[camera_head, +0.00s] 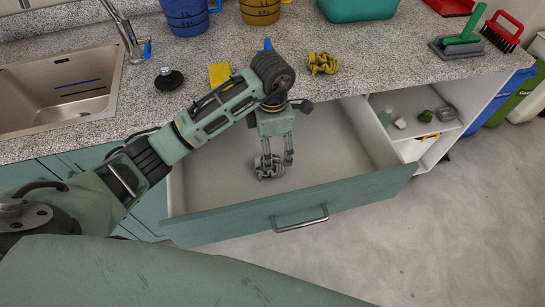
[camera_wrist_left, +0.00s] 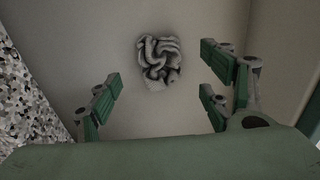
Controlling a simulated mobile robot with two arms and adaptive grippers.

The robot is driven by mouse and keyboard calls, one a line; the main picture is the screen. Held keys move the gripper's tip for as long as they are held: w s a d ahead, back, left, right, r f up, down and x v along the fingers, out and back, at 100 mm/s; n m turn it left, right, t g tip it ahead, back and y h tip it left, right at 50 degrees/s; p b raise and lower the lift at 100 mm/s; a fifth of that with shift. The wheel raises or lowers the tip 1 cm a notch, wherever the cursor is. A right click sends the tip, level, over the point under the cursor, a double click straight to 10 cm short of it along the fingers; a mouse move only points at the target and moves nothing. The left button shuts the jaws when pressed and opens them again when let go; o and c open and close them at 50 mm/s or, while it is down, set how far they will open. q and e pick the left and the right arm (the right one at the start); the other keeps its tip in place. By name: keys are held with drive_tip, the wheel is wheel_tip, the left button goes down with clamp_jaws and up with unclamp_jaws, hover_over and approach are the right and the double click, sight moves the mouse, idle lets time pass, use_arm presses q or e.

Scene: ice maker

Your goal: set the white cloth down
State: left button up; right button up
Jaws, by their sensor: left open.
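The white cloth (camera_head: 268,167) is a crumpled, greyish bundle inside the open drawer (camera_head: 215,185). It also shows in the left wrist view (camera_wrist_left: 158,62), lying on the drawer's pale floor. My left gripper (camera_head: 273,160) reaches down into the drawer above the cloth. In the left wrist view its fingers (camera_wrist_left: 160,95) are spread apart, with nothing between them, and the cloth lies beyond the fingertips. The fingers hide part of the cloth in the head view. My right gripper is not in view.
The drawer front with its handle (camera_head: 300,221) faces me. On the counter are a sink (camera_head: 60,90), a yellow cloth (camera_head: 322,63), a yellow sponge (camera_head: 219,75) and brushes (camera_head: 462,44). An open shelf (camera_head: 415,128) with small items stands right of the drawer.

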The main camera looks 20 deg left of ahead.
use_arm(q)
wheel_tip(320, 180, up, 4)
drive_tip(key=shift+r, duration=0.15)
idle(0.5)
